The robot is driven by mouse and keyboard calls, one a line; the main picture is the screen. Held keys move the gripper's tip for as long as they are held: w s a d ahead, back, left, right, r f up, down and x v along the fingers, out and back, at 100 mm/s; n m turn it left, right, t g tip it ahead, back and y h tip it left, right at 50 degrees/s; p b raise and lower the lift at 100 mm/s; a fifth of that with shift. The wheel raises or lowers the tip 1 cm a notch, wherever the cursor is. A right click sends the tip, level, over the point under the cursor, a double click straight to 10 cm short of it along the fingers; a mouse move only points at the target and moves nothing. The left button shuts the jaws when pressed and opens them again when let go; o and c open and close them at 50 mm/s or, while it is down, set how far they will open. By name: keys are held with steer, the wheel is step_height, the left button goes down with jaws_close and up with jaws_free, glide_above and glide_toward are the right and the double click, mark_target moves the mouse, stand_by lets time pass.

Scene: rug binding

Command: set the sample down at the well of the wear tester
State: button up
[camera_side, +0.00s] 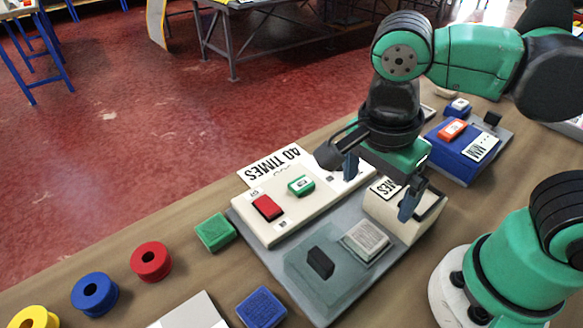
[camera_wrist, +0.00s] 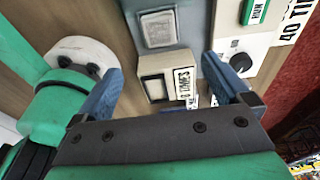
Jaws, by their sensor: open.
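The wear tester (camera_side: 275,255) is a grey base with a cream control panel. Its well looks like a light-rimmed square (camera_side: 366,240) filled by a grey textured pad; it also shows in the wrist view (camera_wrist: 158,27). I cannot tell whether that pad is the sample or the well's own floor. A blue textured square (camera_side: 262,307) and a green textured square (camera_side: 215,232) lie on the table beside the tester. My gripper (camera_side: 378,192) is open, its fingers apart on either side of a cream box (camera_side: 430,222) behind the well. Nothing shows held between the fingers (camera_wrist: 160,80).
A clear block with a black handle (camera_side: 320,262) stands beside the well. The panel carries a red button (camera_side: 267,207) and a green RUN switch (camera_side: 301,186). A blue machine (camera_side: 462,150) stands at the back right. Red (camera_side: 151,261), blue (camera_side: 95,294) and yellow rolls stand at left.

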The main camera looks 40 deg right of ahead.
steer(key=w+d+n+t+y, duration=0.1)
steer(key=w+d+n+t, duration=0.6)
steer(key=n, duration=1.1)
steer(key=shift+w+d+r+y, duration=0.25)
steer(key=shift+w+y, duration=0.15)
steer(key=shift+w, duration=0.45)
